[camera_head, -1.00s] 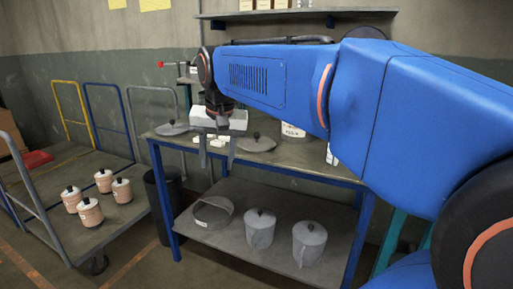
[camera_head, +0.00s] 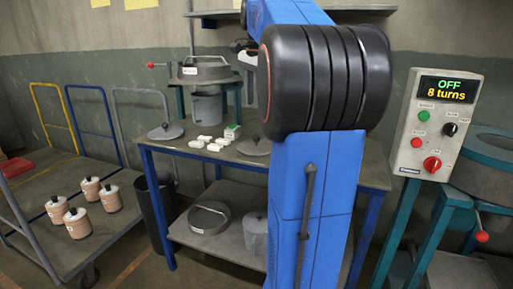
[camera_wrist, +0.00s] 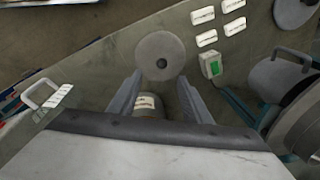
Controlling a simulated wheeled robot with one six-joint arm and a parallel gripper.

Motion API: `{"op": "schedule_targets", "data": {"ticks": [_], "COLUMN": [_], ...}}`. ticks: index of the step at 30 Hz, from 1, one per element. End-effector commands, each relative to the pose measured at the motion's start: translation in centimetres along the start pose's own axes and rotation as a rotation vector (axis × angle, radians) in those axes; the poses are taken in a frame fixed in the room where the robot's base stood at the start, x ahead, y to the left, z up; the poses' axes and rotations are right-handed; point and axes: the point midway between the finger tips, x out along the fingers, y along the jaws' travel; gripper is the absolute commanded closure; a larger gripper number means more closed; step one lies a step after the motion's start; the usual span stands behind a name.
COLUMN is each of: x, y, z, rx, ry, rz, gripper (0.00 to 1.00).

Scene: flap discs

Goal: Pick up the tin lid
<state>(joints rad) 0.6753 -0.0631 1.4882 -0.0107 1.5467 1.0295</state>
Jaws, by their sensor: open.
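One grey round tin lid with a dark knob (camera_wrist: 161,55) lies on the table, just beyond my fingertips in the wrist view. In the head view this lid (camera_head: 252,148) is partly hidden by my arm. A second similar lid (camera_head: 165,132) lies at the table's left end; it also shows at the wrist view's top right (camera_wrist: 293,12). My gripper (camera_wrist: 160,82) is open, its two fingers apart with no lid between them. A labelled tin (camera_wrist: 150,106) shows between and below the fingers, partly hidden by my gripper. My gripper is hidden in the head view.
Several white blocks (camera_head: 205,142) and a green-and-white box (camera_head: 232,131) lie beside the nearer lid. A control box (camera_head: 434,125) stands right. A cart (camera_head: 110,225) with several tins is left.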

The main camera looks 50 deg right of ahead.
Motion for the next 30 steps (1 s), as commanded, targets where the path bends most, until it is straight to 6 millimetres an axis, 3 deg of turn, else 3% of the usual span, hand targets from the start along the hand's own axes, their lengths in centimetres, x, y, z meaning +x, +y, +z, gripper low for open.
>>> {"op": "schedule_targets", "data": {"ticks": [12,25,30], "x": [7.3,10.1,12.2], "y": [0.0,-0.2,-0.7], "z": [0.0,-0.3,-1.1], "rx": [-0.002,-0.002,-0.001], "ry": [-0.001,0.000,-0.001], "rz": [0.001,0.000,0.001], "gripper": [0.56,0.56,0.56]}}
